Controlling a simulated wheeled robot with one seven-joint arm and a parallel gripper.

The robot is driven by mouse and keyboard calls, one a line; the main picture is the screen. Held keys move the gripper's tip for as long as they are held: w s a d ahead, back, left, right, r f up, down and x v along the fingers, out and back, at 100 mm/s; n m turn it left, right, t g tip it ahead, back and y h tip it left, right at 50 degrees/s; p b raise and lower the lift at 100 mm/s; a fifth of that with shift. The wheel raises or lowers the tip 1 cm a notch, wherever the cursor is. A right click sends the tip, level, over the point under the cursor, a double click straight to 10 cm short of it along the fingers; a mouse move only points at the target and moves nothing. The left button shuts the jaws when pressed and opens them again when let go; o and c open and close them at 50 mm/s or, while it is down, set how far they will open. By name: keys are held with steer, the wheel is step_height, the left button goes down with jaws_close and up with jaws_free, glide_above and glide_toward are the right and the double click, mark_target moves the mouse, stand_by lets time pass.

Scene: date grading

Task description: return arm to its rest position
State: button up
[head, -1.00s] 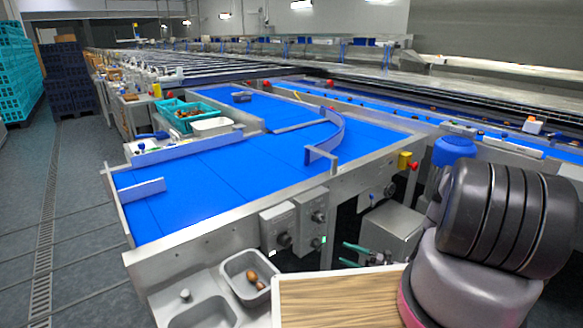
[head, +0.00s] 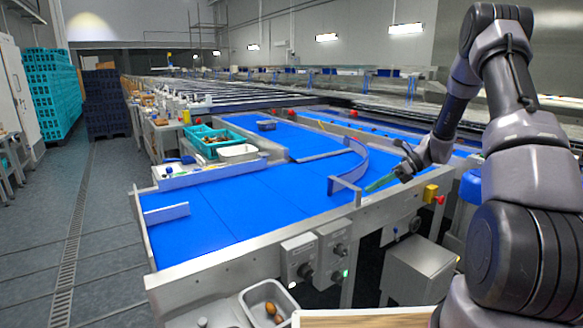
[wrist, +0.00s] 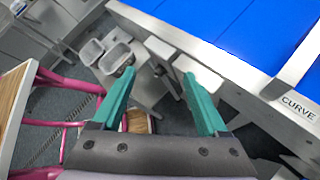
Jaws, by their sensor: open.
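My gripper (head: 385,182) shows in the head view at the right, over the near edge of the blue conveyor, with its green fingers pointing left. In the wrist view my gripper (wrist: 160,95) has its two green fingers spread wide apart, with nothing between them. My arm is raised and folded at the right of the head view. Below the fingers, the wrist view shows the floor, a metal basin and grey boxes at the conveyor's side.
The blue conveyor (head: 240,205) with metal guide walls fills the middle. A steel basin (head: 268,303) with brown dates sits at its near side. A wooden top (head: 360,320) lies at the bottom edge. Teal crates (head: 52,95) stand at the far left. Floor at left is clear.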

steer(key=s+a+r+n+t+h, duration=0.1)
steer(key=s+r+n+h, duration=0.2)
steer(key=s+r+n, duration=0.45)
steer(key=s+a+r+n+h, duration=0.2)
steer(key=s+r+h, duration=0.15)
steer(key=r, duration=0.75)
steer(key=s+d+r+n+t+h, duration=0.1)
steer(key=s+r+n+t, duration=0.2)
steer(key=s, duration=0.5)
steer(key=s+r+n+t+h, duration=0.2)
steer(key=s+r+n, duration=0.4)
steer(key=s, duration=0.3)
steer(key=shift+s+d+r+t, duration=0.2)
steer(key=shift+d+r+t, duration=0.2)
steer(key=shift+r+t, duration=0.4)
steer(key=shift+f, duration=0.2)
